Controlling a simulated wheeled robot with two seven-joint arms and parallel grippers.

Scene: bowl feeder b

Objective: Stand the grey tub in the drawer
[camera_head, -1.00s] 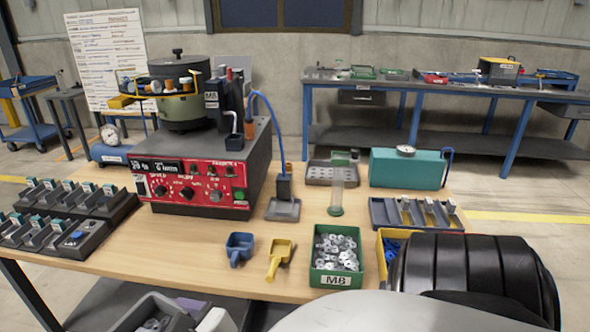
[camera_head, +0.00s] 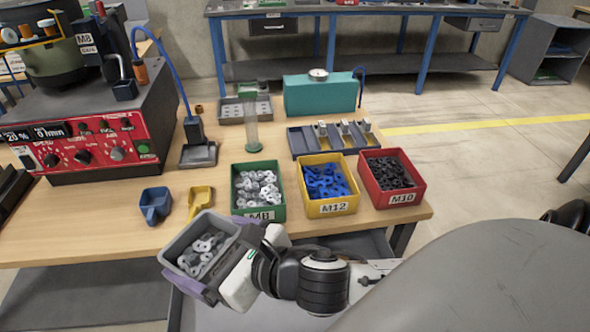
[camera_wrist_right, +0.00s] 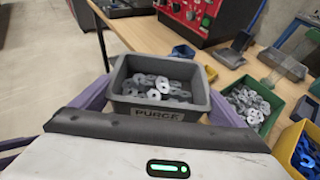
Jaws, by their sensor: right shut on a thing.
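The grey tub (camera_head: 182,236) holds several loose grey metal parts. It also shows in the right wrist view (camera_wrist_right: 128,105), with PURGE on its front wall. My right gripper (camera_head: 204,249), with purple fingers, is shut on the tub by two opposite sides. It holds the tub in front of the table's front edge, somewhat tilted in the head view. A grey open surface (camera_head: 368,243) below the table edge looks like the drawer; my right arm and the tub hide much of it, so its inside cannot be made out. My left gripper is not in view.
Green M8 (camera_head: 282,208), yellow M12 (camera_head: 352,207) and red M10 (camera_head: 421,186) bins line the table's front edge. A blue scoop (camera_head: 155,203) and a yellow scoop (camera_head: 200,200) lie near the tub. The red-fronted feeder unit (camera_head: 80,152) stands at left.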

